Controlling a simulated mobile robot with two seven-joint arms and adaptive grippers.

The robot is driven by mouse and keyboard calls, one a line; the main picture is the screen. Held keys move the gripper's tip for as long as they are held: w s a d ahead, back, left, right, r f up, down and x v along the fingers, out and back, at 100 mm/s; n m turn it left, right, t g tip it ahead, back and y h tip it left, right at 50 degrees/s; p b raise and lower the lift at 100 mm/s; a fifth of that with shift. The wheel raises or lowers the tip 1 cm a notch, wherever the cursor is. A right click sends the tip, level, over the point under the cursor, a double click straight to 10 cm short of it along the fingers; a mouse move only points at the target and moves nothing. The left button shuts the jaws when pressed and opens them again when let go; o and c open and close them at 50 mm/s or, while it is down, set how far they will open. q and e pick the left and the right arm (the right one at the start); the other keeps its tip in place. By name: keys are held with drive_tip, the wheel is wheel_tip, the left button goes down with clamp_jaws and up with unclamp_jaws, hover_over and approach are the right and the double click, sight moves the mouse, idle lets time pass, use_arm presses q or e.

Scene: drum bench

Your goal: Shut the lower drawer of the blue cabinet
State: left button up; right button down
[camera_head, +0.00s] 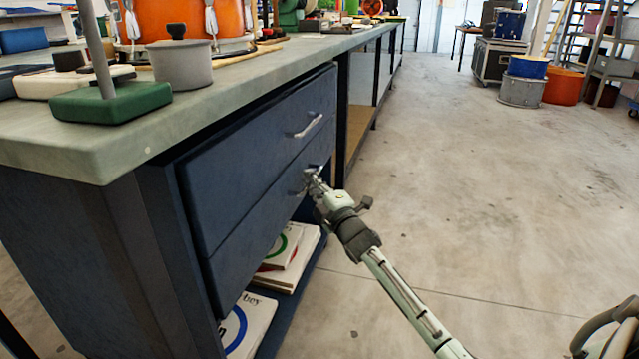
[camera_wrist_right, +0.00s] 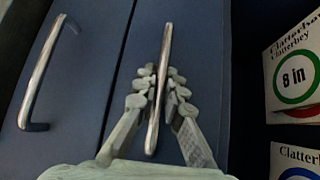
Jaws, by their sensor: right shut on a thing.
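The blue cabinet (camera_head: 120,250) stands at the left under the bench top, with two drawer fronts one above the other. The lower drawer (camera_head: 250,240) has a front that looks about level with the upper drawer (camera_head: 235,170); any small gap is hard to judge. My right gripper (camera_head: 313,182) is at the lower drawer's handle. In the right wrist view its fingers (camera_wrist_right: 160,88) are shut on the metal lower handle (camera_wrist_right: 165,50), one on each side, and partly cover it. The upper handle (camera_wrist_right: 40,75) is free beside it. My left gripper is not in view.
Below the drawers, an open shelf holds white boxed drumheads (camera_head: 245,325), which also show in the right wrist view (camera_wrist_right: 292,75). The bench top (camera_head: 230,75) carries drums and stands.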

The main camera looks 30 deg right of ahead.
drive_tip(key=c, duration=1.9)
unclamp_jaws()
drive_tip(key=shift+w+a, duration=0.1)
drive_tip(key=shift+a, duration=0.1)
drive_tip(key=s+f, duration=0.1)
drive_tip(key=s, duration=1.1)
drive_tip(key=shift+a+f, duration=0.3)
drive_tip(key=shift+a, duration=0.15)
drive_tip(key=shift+w, duration=0.1)
